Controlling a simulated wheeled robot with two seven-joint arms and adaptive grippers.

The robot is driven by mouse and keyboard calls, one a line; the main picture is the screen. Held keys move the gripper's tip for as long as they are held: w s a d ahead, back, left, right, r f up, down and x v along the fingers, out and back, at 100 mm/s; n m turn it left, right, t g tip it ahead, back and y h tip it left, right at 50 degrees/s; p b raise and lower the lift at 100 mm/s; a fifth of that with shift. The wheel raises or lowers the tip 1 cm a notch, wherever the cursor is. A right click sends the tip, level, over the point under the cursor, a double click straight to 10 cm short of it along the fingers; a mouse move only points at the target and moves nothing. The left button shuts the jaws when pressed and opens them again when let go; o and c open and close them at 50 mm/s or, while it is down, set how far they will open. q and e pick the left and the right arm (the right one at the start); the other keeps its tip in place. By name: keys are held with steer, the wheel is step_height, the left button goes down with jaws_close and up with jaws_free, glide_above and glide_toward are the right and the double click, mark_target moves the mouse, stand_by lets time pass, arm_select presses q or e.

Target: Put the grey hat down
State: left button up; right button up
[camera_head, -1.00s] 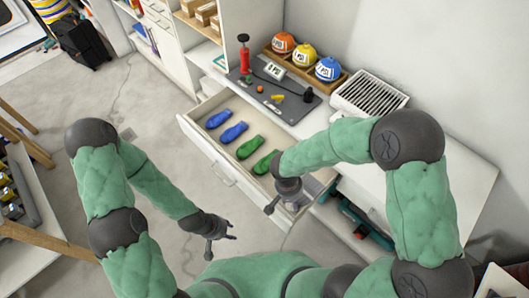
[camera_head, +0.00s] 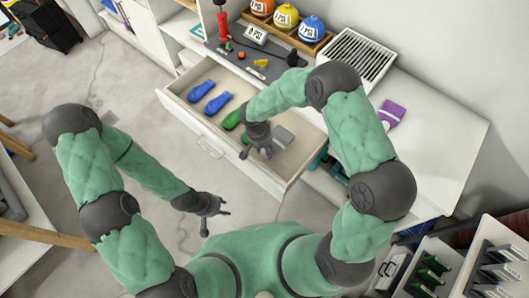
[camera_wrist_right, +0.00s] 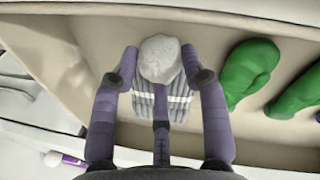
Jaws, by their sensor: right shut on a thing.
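The grey hat (camera_wrist_right: 162,58), a knitted beanie with a pale pompom and a white stripe, is between the fingers of my right gripper (camera_wrist_right: 162,85) in the right wrist view. The gripper is shut on it. In the head view my right gripper (camera_head: 262,148) is at the right end of the open drawer (camera_head: 233,149), and a grey patch of the hat (camera_head: 284,137) shows beside it. I cannot tell whether the hat touches the drawer bottom. My left gripper (camera_head: 215,216) is open and empty over the floor.
Blue mittens (camera_head: 209,97) and green mittens (camera_wrist_right: 252,65) lie in the drawer, left of the hat in the head view. On the cabinet top are caps (camera_head: 286,18), a grey tool mat (camera_head: 233,51), a slatted box (camera_head: 353,58) and a purple item (camera_head: 390,112).

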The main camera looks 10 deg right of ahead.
steer(key=shift+w+f, duration=0.25)
steer(key=shift+f, duration=0.1)
steer(key=shift+w+a+f+b, duration=0.1)
steer(key=shift+w+f+b, duration=0.1)
steer(key=shift+f+b, duration=1.1)
steer(key=shift+f+p, duration=0.35)
steer(key=shift+p, duration=0.05)
steer(key=shift+f, duration=0.15)
steer(key=o, duration=1.3)
steer(key=shift+c, duration=0.2)
steer(key=shift+r, duration=0.35)
step_height(320, 180, up, 11)
steer(key=a+p, duration=0.2)
steer(key=p, duration=0.2)
steer(key=shift+w+r, duration=0.2)
steer(key=shift+w, duration=0.1)
